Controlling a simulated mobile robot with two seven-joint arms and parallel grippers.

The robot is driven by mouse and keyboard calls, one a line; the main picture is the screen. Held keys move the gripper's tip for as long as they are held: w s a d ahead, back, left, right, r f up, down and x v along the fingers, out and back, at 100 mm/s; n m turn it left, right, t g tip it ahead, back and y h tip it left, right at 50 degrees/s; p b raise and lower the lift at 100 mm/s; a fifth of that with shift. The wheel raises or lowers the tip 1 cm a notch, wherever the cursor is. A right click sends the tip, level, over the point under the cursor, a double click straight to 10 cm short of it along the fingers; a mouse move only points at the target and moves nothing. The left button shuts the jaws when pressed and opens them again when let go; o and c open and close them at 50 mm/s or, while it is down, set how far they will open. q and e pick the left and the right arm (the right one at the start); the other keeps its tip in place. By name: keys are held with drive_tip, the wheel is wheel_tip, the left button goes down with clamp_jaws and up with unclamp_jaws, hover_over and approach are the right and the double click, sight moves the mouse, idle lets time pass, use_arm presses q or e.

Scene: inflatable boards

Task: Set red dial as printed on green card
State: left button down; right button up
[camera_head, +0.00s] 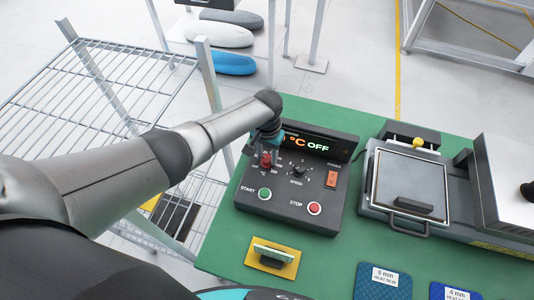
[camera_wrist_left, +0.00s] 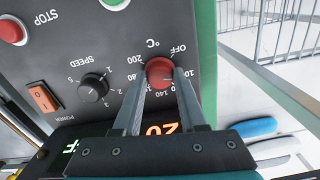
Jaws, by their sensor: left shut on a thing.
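The red dial (camera_head: 266,162) is on the upper left of a black control box (camera_head: 325,215), next to °C markings. My left gripper (camera_head: 267,145) comes down over it from above. In the left wrist view the two fingers of the gripper (camera_wrist_left: 160,80) lie on either side of the red dial (camera_wrist_left: 160,70) and are shut on it. The dial's pointer cannot be made out. The green card (camera_head: 272,251) stands in a yellow holder in front of the box; its print is too small to read. My right gripper is out of view.
The box's display (camera_head: 308,145) shows "°C OFF", partly hidden by my arm. A black speed knob (camera_head: 299,172), orange power switch (camera_head: 332,178), green start button (camera_head: 265,194) and red stop button (camera_head: 314,208) surround the dial. A heat press (camera_head: 405,185) stands right.

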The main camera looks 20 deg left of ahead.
use_arm(q)
drive_tip(key=m, duration=0.4)
drive_tip(key=shift+m, duration=0.3)
drive_tip(key=m, duration=0.3)
drive_tip(key=shift+m, duration=0.4)
drive_tip(key=m, duration=0.8)
drive_tip(key=shift+b, duration=0.3)
drive_tip(key=m, duration=0.3)
drive_tip(key=shift+m, duration=0.4)
drive_tip(key=m+b, duration=0.1)
drive_tip(key=m, duration=0.3)
drive_tip(key=shift+m, duration=0.3)
drive_tip(key=m+b, duration=0.1)
drive_tip(key=m, duration=0.3)
drive_tip(key=shift+b, duration=0.3)
drive_tip(key=shift+m+b, duration=0.55)
drive_tip(key=shift+m, duration=1.55)
